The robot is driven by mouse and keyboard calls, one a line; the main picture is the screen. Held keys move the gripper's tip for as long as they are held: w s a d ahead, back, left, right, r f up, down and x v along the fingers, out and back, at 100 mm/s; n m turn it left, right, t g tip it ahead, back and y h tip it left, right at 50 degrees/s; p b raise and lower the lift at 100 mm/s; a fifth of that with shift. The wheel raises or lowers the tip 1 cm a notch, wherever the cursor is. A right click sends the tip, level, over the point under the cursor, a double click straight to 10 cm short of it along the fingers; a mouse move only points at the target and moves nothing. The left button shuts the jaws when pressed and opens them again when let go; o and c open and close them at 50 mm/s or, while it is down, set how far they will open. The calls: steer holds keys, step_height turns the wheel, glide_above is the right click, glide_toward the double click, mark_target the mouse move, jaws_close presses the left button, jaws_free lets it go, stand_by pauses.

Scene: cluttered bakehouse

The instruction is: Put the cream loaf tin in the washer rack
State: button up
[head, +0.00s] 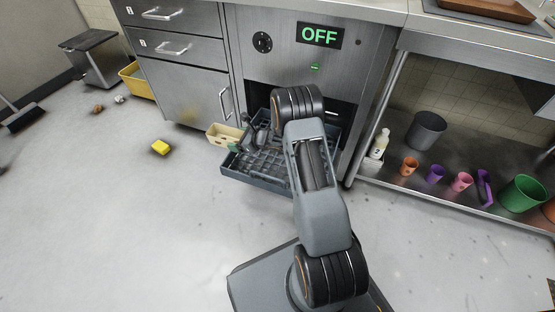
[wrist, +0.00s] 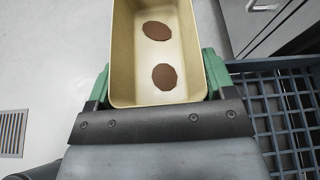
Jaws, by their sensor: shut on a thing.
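The cream loaf tin (head: 221,135) is at the left edge of the washer rack in the head view. In the wrist view the tin (wrist: 122,45) is seen from above, with two brown patches on its inside floor. My gripper (wrist: 157,82) is shut on the tin, with green fingers at its two sides near one end. The blue-grey washer rack (head: 258,183) is pulled out in front of the washer. It lies to the right of the tin in the wrist view (wrist: 258,79). My arm hides part of the rack in the head view.
The steel washer (head: 349,65) shows a green OFF sign (head: 319,35). A yellow sponge (head: 160,147) lies on the floor at left. A low shelf (head: 395,180) at right holds several cups and a grey bucket (head: 427,130). The left floor is mostly clear.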

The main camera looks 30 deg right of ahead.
steer(key=s+d+f+b, duration=0.2)
steer(key=d+f, duration=0.1)
steer(key=d, duration=0.4)
steer(key=b, duration=0.2)
glide_above(271, 163)
steer(key=f, duration=0.3)
steer(key=a+f, duration=0.1)
steer(key=f, duration=0.1)
steer(key=shift+w+f, duration=0.15)
steer(key=shift+w, duration=0.1)
steer(key=shift+s+d+f+b, duration=0.1)
steer(key=shift+d+f+b, duration=0.15)
steer(key=shift+f+b, duration=0.1)
steer(key=shift+d+f+b, duration=0.2)
steer(key=shift+f+b, duration=0.4)
steer(key=shift+f, duration=1.05)
steer(key=shift+f, duration=0.15)
steer(key=o, duration=1)
